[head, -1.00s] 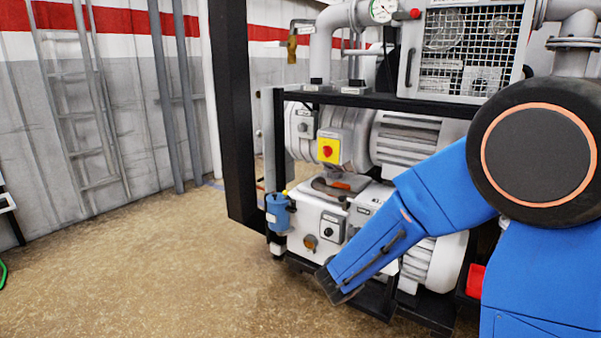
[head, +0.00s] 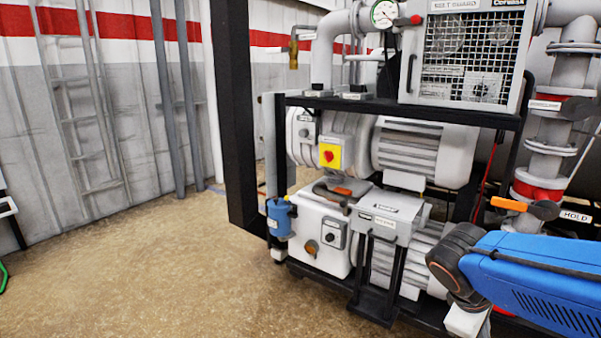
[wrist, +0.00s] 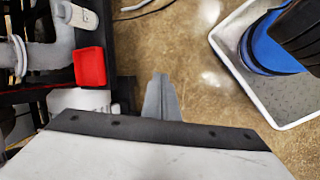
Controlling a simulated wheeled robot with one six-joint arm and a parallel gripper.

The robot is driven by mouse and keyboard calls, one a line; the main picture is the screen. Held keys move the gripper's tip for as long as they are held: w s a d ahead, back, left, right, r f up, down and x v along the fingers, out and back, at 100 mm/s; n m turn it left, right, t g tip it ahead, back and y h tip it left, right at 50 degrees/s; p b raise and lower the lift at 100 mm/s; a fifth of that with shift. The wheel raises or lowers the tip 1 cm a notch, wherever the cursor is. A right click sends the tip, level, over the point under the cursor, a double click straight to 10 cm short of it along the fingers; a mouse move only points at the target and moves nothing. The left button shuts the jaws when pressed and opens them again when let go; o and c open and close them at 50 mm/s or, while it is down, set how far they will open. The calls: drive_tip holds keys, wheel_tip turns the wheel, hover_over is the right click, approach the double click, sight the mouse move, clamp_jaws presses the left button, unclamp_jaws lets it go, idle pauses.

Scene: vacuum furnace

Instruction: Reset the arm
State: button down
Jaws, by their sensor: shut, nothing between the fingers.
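My arm reaches in from the lower right edge of the head view, its blue link ending in a dark wrist joint. A white part of my wrist hangs below that joint at the bottom edge; the fingers do not show in this view. In the wrist view my gripper (wrist: 161,80) shows as narrow grey fingers close together beyond a white body with a black edge. The fingers are shut, with nothing between them, above the brown floor.
The pump rack (head: 400,106) fills the middle, with a white pump housing (head: 318,232) and a mesh guard (head: 470,55). An orange-handled valve (head: 510,204) stands near my arm. Floor (head: 150,270) at left is clear.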

drive_tip(key=s+a+r+m+t+y, duration=0.2)
drive_tip(key=s+a+m+t+y, duration=0.1)
drive_tip(key=a+m, duration=0.4)
drive_tip(key=s+a+y, duration=0.1)
drive_tip(key=y, duration=0.1)
drive_tip(key=shift+s+r+m+y, duration=0.2)
drive_tip(key=shift+r+m+y, duration=0.1)
drive_tip(key=shift+r+m, duration=0.1)
drive_tip(key=c, duration=2.4)
unclamp_jaws()
drive_tip(key=shift+c, duration=0.2)
